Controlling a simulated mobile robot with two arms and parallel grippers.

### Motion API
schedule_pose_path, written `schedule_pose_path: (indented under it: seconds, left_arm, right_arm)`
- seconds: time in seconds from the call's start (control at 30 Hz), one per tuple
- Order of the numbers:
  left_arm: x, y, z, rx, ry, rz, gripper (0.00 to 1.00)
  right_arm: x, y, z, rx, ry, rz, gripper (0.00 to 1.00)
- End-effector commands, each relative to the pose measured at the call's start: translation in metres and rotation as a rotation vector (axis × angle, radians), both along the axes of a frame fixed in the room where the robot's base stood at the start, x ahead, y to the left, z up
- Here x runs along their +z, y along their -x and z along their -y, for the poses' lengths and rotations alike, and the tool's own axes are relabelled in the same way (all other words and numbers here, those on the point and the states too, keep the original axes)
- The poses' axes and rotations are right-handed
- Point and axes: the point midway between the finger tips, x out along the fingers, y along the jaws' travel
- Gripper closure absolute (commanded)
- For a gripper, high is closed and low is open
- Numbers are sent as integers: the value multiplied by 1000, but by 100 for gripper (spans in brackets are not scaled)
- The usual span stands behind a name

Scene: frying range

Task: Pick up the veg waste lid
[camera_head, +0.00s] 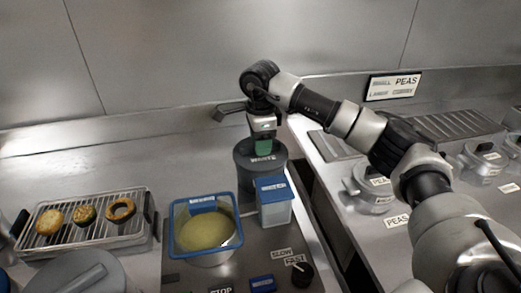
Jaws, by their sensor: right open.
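A dark grey round bin (262,178) with a partly legible label that seems to read "WASTE" stands at the back of the middle counter. My right gripper (263,138) points down over the bin's top and is open. Its fingertips are too small to tell whether they touch anything. My left gripper is not in view.
A blue-rimmed basin (203,252) of yellowish liquid and a blue-lidded container (274,203) stand in front of the bin. A wire rack (85,238) with fried pieces is at left. Lidded pots (372,190) stand at right, beyond a gap between counters.

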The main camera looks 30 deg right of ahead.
Motion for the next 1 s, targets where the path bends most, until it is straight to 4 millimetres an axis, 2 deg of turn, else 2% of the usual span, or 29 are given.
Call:
schedule_pose_path:
  seconds: [0.1, 0.73, 0.77, 1.0]
  left_arm:
    - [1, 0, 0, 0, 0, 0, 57]
    - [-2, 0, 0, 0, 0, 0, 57]
    - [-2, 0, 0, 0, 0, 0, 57]
    - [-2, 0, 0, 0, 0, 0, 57]
  right_arm:
    - [-6, 0, 0, 0, 1, 1, 53]
    - [-11, 0, 0, 0, 0, 1, 53]
    - [-11, 0, 0, 0, 0, 1, 55]
    - [-10, 0, 0, 0, 0, 1, 92]
